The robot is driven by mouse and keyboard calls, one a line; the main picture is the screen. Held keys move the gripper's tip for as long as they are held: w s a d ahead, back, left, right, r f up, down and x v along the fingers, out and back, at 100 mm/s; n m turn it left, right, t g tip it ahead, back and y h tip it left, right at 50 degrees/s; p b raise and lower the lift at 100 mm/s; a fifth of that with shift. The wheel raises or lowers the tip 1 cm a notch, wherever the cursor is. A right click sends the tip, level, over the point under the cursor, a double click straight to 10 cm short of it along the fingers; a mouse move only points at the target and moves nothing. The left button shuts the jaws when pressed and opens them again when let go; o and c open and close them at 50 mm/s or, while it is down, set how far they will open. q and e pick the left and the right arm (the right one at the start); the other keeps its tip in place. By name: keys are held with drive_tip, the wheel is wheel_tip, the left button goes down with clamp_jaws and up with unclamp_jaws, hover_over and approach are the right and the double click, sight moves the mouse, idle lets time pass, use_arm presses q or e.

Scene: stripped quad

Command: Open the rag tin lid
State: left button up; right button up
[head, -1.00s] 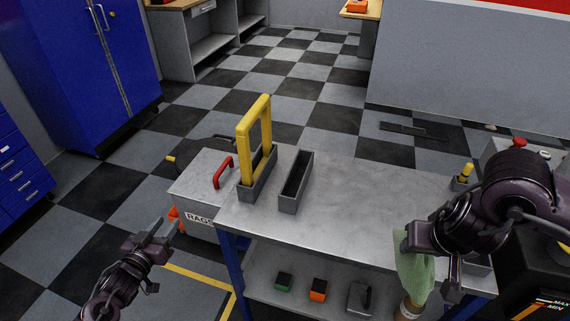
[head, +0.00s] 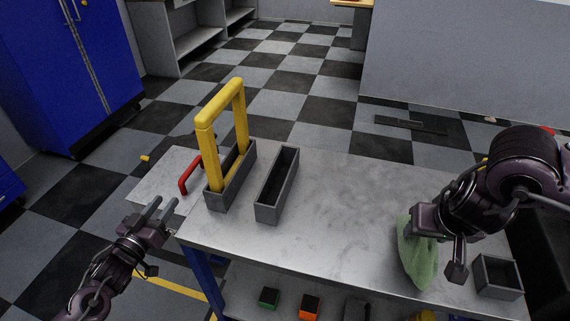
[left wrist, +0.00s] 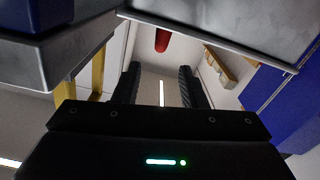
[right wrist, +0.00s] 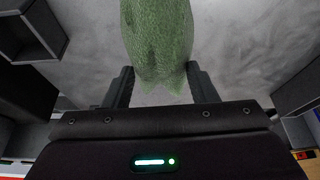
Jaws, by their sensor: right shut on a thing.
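The rag tin's grey lid (head: 150,180) lies flat and shut beside the left end of the cart. Its red bar handle (head: 190,176) stands up near the cart's edge and also shows in the left wrist view (left wrist: 162,40). My left gripper (head: 158,207) is open and empty, in front of the lid and short of the handle. In the left wrist view the handle is ahead, between the lines of the two fingers. My right gripper (right wrist: 160,88) is shut on a green rag (head: 418,252), which hangs at the right part of the cart. The tin's body is mostly hidden.
A yellow frame-shaped handle (head: 202,150) stands in a grey holder (head: 232,183) close to the red handle. An empty grey trough (head: 265,213) is beside it. The middle of the metal cart top (head: 340,210) is clear. A small grey box (head: 498,279) sits at right.

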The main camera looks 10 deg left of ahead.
sight(182, 180)
use_arm(q)
drive_tip(key=w, duration=0.8)
drive_tip(key=w+d, duration=0.1)
drive_tip(key=w, duration=0.3)
drive_tip(key=shift+w+f, duration=0.1)
drive_tip(key=shift+f, duration=0.05)
clamp_jaws()
